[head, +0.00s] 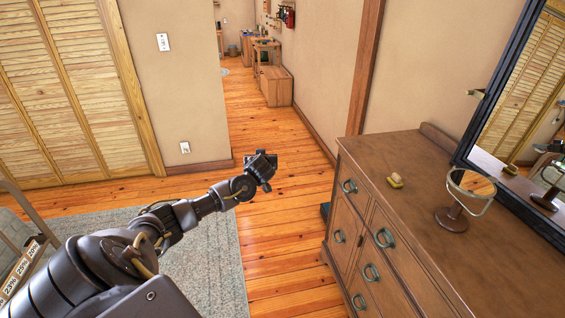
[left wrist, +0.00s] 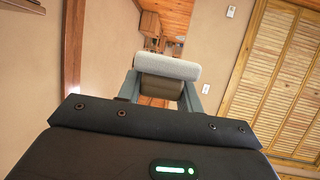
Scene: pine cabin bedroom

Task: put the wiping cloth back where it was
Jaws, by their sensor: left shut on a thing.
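My left gripper (head: 262,166) is held out over the wood floor, left of the dresser and well apart from it. In the left wrist view, its two grey fingers (left wrist: 165,88) are shut on a pale grey roll, which looks like the wiping cloth (left wrist: 168,65). A darker brownish part shows just below the roll, between the fingers. In the head view the cloth cannot be made out, as the dark gripper covers it. My right gripper is in neither view.
The floor (head: 290,225) is open towards a passage. A grey rug (head: 205,262) lies at lower left.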

